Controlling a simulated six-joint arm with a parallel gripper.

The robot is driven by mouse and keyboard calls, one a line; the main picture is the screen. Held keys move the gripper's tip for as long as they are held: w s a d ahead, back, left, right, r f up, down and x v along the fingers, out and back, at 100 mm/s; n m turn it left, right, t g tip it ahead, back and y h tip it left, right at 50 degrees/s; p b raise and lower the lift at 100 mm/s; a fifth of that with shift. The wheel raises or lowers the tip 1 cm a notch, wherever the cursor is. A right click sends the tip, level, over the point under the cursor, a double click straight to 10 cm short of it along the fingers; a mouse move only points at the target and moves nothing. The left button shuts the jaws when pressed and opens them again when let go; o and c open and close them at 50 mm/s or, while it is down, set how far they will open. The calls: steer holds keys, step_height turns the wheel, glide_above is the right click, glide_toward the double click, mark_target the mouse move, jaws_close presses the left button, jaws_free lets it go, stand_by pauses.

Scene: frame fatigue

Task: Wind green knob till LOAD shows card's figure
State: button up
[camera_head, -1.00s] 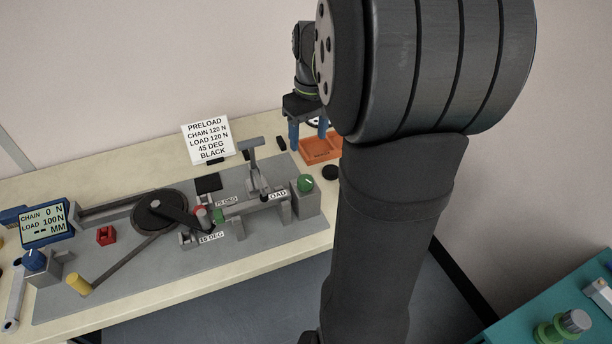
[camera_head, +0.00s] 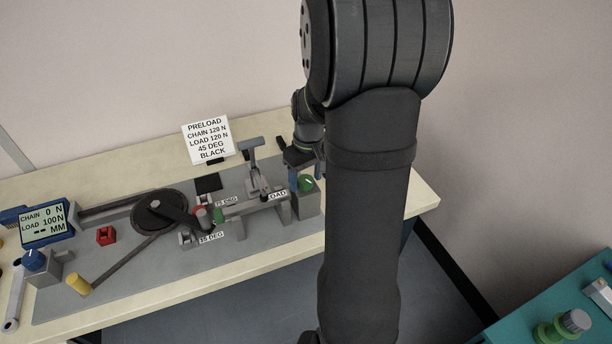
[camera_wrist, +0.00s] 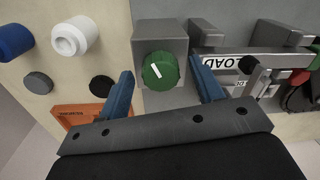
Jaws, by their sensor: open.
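The green knob (camera_head: 306,183) sits on a grey block at the right end of the rig. In the wrist view the knob (camera_wrist: 161,71) has a white pointer line and lies between and just beyond my gripper's (camera_wrist: 163,84) two blue fingers, which are open and apart from it. In the head view my gripper (camera_head: 307,172) is at the knob, partly hidden by my arm. The display (camera_head: 44,224) reads CHAIN 0 N, LOAD 100 N and "-- MM". The white card (camera_head: 208,139) reads PRELOAD, CHAIN 120 N, LOAD 120 N, 45 DEG, BLACK.
A lever stand (camera_head: 253,165) rises left of the knob. In the wrist view, a white cylinder (camera_wrist: 73,36), a blue cylinder (camera_wrist: 14,41) and an orange tray (camera_wrist: 78,115) lie left of the knob. A blue knob (camera_head: 34,260) stands below the display.

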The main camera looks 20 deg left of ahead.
mark_target(309, 179)
steer(key=shift+c, duration=0.4)
steer(key=c, duration=0.9)
steer(key=shift+m, duration=2.2)
steer(key=o, duration=1)
steer(key=r, duration=1.7)
steer(key=shift+w+d+r, duration=0.25)
steer(key=shift+d, duration=0.1)
